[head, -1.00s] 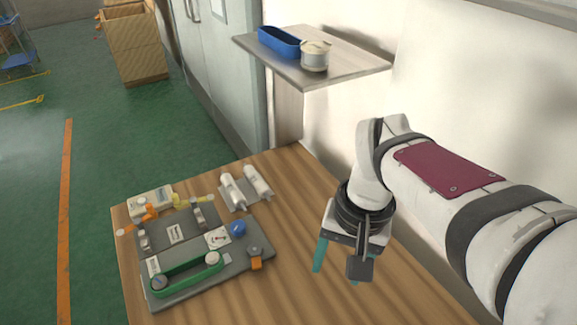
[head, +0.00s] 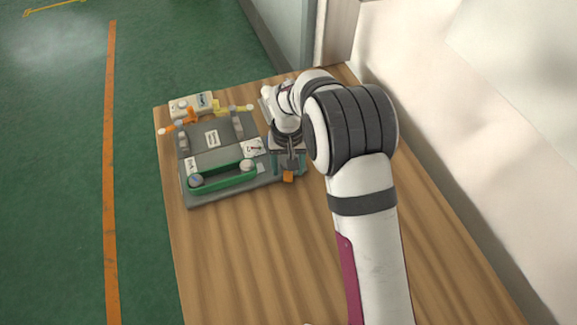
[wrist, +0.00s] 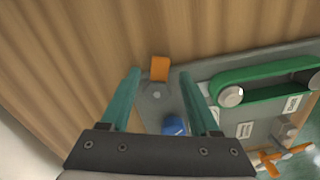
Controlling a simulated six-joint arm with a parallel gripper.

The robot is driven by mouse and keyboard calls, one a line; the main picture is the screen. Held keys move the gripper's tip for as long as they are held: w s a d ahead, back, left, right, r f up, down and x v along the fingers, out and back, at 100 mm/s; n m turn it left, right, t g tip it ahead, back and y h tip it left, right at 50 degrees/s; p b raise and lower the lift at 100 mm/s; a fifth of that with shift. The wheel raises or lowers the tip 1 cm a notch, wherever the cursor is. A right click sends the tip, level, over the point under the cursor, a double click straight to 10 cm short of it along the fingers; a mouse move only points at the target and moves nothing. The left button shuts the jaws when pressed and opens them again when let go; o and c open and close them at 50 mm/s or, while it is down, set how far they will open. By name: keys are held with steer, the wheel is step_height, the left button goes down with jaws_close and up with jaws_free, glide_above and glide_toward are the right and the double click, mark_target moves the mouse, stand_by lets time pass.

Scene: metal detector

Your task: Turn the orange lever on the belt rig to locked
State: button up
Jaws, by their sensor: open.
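The belt rig (head: 230,198) is a grey plate on the table with a green belt (head: 222,178) around two pulleys. The orange lever (head: 288,177) is at the rig's right end; its orange tip (wrist: 160,68) sticks out past the plate edge from a grey pivot in the wrist view. My gripper (head: 289,165) is over this end of the rig, pointing down and partly hiding the lever. In the wrist view its two teal fingers are open (wrist: 160,76), one on each side of the lever. I cannot tell how far above the lever they are.
A blue knob (wrist: 174,125) sits between my fingers in the wrist view, behind the pivot. A white box (head: 190,105) with orange and yellow parts stands at the table's far left. The wooden table (head: 260,260) is clear in front of the rig. A wall is at right.

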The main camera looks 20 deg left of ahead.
steer(key=shift+f, duration=0.55)
jaws_close()
steer(key=m, duration=0.1)
steer(key=a+m, duration=0.1)
steer(key=m, duration=0.1)
steer(key=shift+s, duration=0.15)
steer(key=m, duration=0.2)
steer(key=a+m, duration=0.1)
steer(key=m, duration=0.4)
steer(key=shift+w+a, duration=0.2)
steer(key=shift+a, duration=0.2)
steer(key=shift+w+a+m, duration=0.15)
steer(key=shift+a+m, duration=0.05)
steer(key=shift+m, duration=0.75)
steer(key=shift+w+a+m, duration=0.1)
steer(key=shift+a+m, duration=0.05)
steer(key=shift+m, duration=0.8)
